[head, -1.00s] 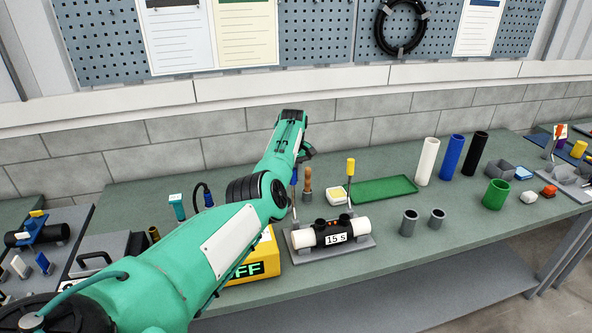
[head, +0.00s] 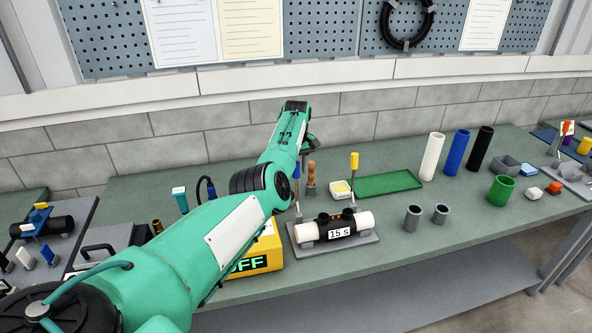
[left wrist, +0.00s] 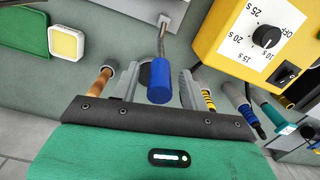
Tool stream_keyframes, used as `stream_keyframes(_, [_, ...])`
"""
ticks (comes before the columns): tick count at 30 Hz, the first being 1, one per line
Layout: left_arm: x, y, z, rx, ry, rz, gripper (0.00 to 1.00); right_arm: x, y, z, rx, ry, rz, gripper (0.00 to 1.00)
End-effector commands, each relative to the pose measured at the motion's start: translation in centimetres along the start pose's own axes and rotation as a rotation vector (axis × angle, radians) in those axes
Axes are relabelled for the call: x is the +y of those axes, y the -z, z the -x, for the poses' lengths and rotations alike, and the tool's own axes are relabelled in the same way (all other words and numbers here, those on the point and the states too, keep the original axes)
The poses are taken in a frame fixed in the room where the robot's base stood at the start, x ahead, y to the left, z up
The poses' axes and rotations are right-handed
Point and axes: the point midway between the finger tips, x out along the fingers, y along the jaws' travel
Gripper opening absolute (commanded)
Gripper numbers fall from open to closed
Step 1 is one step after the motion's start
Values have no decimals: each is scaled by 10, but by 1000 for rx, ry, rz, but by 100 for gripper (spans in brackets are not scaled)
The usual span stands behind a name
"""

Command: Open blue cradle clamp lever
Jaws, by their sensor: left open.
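The blue cradle clamp lever (left wrist: 158,82) is a blue cylindrical grip on a thin metal rod. In the left wrist view its grip lies between the two fingers of my left gripper (left wrist: 160,75), with gaps showing on both sides. The gripper is open. In the head view my left arm mostly hides this lever and the fingers. The cradle (head: 366,240) is a grey plate holding a white pipe (head: 366,219) with a black "15 S" coupler (head: 325,229). A yellow-gripped lever (head: 354,161) stands upright on its right side. My right gripper is out of view.
A yellow timer box (left wrist: 240,50) stands close to the cradle. A wooden-handled tool (left wrist: 101,82) and a tool with yellow bands (left wrist: 209,98) stand near my fingers. A green tray (head: 390,182) and two grey cups (head: 412,219) are to the right.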

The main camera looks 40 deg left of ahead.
Motion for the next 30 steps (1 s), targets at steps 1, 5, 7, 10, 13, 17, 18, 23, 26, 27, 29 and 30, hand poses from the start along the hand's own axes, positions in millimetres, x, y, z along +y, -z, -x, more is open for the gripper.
stream_keyframes(1, [1, 1, 5, 2, -2, 0, 45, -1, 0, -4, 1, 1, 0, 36])
stream_keyframes(5, [1, 1, 28, 4, -4, 1, 45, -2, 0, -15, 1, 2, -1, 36])
stream_keyframes(7, [1, 1, 44, 4, -4, 1, 45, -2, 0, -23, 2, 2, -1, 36])
stream_keyframes(10, [1, 2, 70, 4, -4, 1, 45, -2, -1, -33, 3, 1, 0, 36])
stream_keyframes(13, [0, 2, 91, 2, -2, 1, 45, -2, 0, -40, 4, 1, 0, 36])
stream_keyframes(17, [0, 1, 112, 0, -2, 0, 45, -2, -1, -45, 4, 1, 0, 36])
stream_keyframes(18, [0, 1, 116, 0, -1, 0, 45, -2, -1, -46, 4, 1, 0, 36])
stream_keyframes(23, [0, 1, 127, -1, 1, 0, 45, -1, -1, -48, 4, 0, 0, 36])
stream_keyframes(26, [0, 1, 130, -1, 0, 0, 45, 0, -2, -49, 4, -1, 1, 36])
stream_keyframes(27, [0, 1, 131, -1, 0, 0, 45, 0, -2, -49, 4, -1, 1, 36])
stream_keyframes(29, [0, 1, 131, -1, 0, 0, 45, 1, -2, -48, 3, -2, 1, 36])
stream_keyframes(30, [0, 1, 131, -1, 0, 0, 45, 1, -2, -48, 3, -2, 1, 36])
